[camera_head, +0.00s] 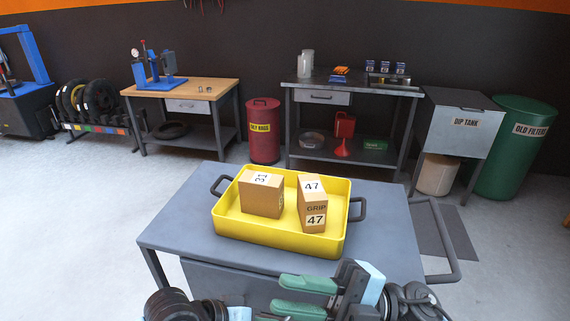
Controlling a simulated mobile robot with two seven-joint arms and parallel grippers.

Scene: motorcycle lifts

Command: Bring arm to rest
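My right gripper (277,295) is at the bottom of the head view, in front of the yellow tray and over the near part of the grey cart. Its two green fingers point left and stand apart, with nothing seen between them. Dark parts of my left arm (180,306) show at the bottom left, but no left fingers can be made out. The yellow tray (270,241) rests on the cart (175,217). In it are a box marked 31 (260,197) and a box marked GRIP 47 (313,206), set apart from each other.
The cart has a handle (447,240) on its right. Behind it stand a wooden-topped bench (215,88), a red rag bin (263,130), a dark bench (340,87), a dip tank (462,128) and a green bin (517,150). The floor to the left is clear.

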